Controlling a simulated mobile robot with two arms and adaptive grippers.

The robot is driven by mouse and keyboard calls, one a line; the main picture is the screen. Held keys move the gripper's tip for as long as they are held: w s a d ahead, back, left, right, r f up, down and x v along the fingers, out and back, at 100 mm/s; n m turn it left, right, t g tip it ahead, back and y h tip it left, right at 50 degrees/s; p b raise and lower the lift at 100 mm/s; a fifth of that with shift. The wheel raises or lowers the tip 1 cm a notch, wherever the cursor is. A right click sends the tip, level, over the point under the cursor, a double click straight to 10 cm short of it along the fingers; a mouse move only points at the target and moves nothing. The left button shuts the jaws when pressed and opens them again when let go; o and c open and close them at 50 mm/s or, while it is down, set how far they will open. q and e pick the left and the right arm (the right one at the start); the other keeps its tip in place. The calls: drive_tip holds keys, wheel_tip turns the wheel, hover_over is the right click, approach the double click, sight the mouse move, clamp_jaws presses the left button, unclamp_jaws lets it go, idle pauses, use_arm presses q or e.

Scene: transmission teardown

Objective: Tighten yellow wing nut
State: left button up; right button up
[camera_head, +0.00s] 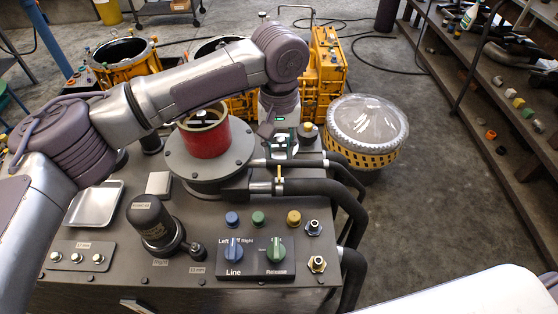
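A small yellow piece (279,173), which looks like the yellow wing nut, stands at the hose fitting right of the red cylinder. It is too small for me to make out its wings. My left arm reaches across from the left and bends down, so my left gripper (281,153) points down just above this piece. The fingers are small and partly merge with the fittings, so I cannot tell whether they touch it or how far they are open. My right gripper is not in view.
The red cylinder (206,136) stands on a round grey flange close left of the gripper. Black hoses (322,187) run off to the right. A control panel (256,262) with knobs lies in front. A yellow drum with a clear cover (366,150) stands on the floor at right.

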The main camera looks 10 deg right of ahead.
sight(279, 168)
use_arm(q)
drive_tip(key=shift+f, duration=2.8)
clamp_jaws()
